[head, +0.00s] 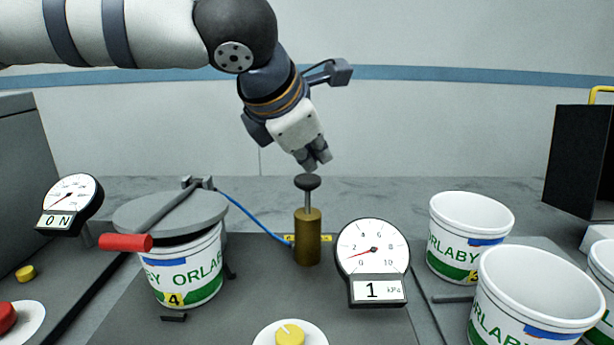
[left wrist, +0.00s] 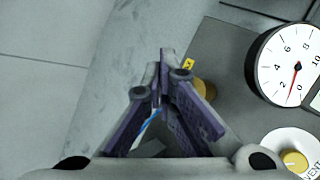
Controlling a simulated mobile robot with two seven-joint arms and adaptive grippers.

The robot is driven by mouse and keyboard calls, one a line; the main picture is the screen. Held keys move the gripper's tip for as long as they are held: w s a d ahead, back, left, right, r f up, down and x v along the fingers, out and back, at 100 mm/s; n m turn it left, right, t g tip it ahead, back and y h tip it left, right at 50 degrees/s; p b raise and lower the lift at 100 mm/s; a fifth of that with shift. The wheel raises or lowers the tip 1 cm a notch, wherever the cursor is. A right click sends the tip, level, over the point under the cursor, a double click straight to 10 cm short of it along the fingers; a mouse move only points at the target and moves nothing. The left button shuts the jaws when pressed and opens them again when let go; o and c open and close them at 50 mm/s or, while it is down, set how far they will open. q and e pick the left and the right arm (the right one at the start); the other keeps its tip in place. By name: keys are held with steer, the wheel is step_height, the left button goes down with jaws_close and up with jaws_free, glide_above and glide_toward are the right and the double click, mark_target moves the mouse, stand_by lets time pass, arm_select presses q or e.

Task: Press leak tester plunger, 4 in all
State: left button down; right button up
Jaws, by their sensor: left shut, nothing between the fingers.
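The leak tester's brass plunger pump (head: 307,236) stands upright on the dark plate, its black knob (head: 308,182) raised on a bare rod. My left gripper (head: 318,163) is shut and empty just above the knob, pointing down; contact cannot be told for certain. In the left wrist view the shut fingers (left wrist: 163,75) hide most of the pump, and only part of the brass (left wrist: 205,92) shows. The pressure gauge (head: 372,250) reads 1 kPa. Tub 4 (head: 185,270) sits under the grey lid (head: 170,213), which has a red-handled lever (head: 126,242). My right gripper is not in view.
Several white tubs (head: 537,300) stand at the right. A force gauge (head: 71,200) reading 0 N is at the left. A black box (head: 579,160) stands at the far right.

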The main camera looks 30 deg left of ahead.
mark_target(312, 179)
arm_select(q)
steer(key=shift+f, duration=2.1)
stand_by(1.4)
steer(key=shift+r, duration=2.4)
steer(key=shift+r, duration=0.1)
steer(key=shift+r, duration=2.45)
